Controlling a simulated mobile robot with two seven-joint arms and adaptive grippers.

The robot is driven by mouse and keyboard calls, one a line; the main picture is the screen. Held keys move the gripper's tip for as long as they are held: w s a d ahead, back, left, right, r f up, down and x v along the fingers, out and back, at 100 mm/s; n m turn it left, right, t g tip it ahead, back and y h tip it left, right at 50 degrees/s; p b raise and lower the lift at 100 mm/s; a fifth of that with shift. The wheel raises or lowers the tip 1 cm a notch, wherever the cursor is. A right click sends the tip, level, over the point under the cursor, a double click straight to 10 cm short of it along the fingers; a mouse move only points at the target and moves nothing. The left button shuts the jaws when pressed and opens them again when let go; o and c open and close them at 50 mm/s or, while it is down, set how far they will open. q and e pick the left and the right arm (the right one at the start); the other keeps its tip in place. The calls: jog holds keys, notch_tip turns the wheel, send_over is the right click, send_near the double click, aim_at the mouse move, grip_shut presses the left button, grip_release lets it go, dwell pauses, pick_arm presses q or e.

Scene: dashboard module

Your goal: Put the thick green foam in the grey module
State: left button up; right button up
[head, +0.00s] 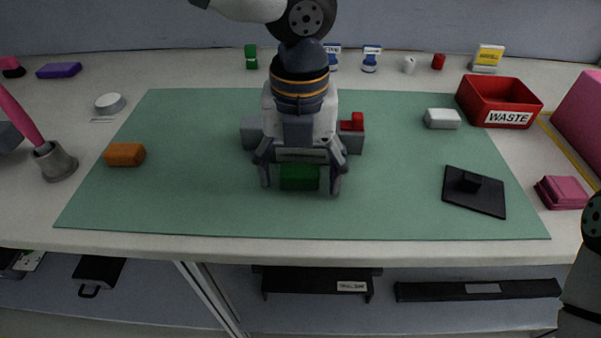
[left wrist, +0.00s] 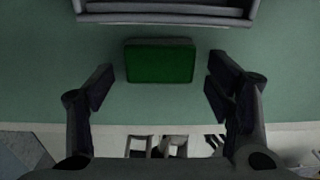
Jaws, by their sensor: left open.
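The green foam (head: 299,177) is a dark green block lying on the green mat, and it also shows in the left wrist view (left wrist: 160,62). My left gripper (head: 300,188) is open, with its fingers on either side of the foam; in the left wrist view (left wrist: 160,88) there is a clear gap between each finger and the foam. The grey module (head: 251,133) stands on the mat behind my left gripper, which hides most of its middle. A grey edge in the left wrist view (left wrist: 165,12) seems to be part of it. My right gripper is not in view.
A red part (head: 353,122) sits at the module's right end. An orange block (head: 125,155) lies on the left of the mat (head: 210,210). A white block (head: 442,118) and a black plate with a knob (head: 474,196) lie on the right. A red waste bin (head: 500,101) stands behind right.

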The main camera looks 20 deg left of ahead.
pick_arm(q)
jog(key=c, duration=0.9)
